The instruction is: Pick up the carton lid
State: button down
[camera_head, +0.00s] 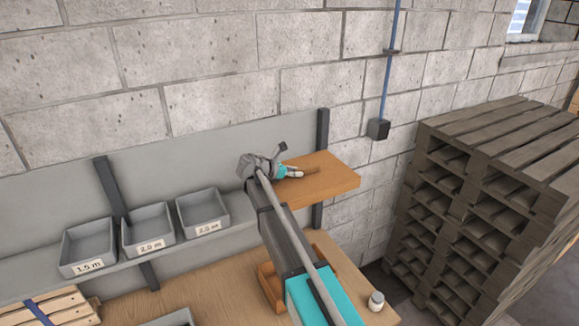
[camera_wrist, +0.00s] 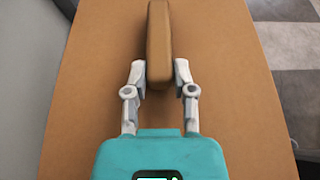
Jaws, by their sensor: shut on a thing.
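The carton lid (camera_head: 335,178) looks like a broad, flat orange-brown slab beside the grey wall panel. In the wrist view the lid (camera_wrist: 240,130) fills most of the picture below my gripper. A darker brown bar (camera_wrist: 159,25) stands up along its middle and looks like its grip, though I cannot tell how it is joined. My gripper (camera_wrist: 160,75) is shut on the bar, one finger on each side. In the head view my gripper (camera_head: 298,172) is over the lid's left part. What is under the lid is hidden.
Several grey bins (camera_head: 148,230) stand on a shelf to the left. A wooden bench (camera_head: 235,275) lies below, with a small white jar (camera_head: 376,300) near its right end. A tall pallet stack (camera_head: 480,190) stands at the right. A dark box on a blue conduit (camera_head: 378,128) is on the wall.

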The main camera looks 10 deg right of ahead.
jog(key=shift+s+d+r, duration=0.15)
jog(key=shift+s+r, duration=0.1)
jog(key=shift+s, duration=0.3)
jog(key=shift+s+d+r, duration=0.15)
jog(key=shift+s+r, duration=0.1)
jog(key=shift+s, duration=0.25)
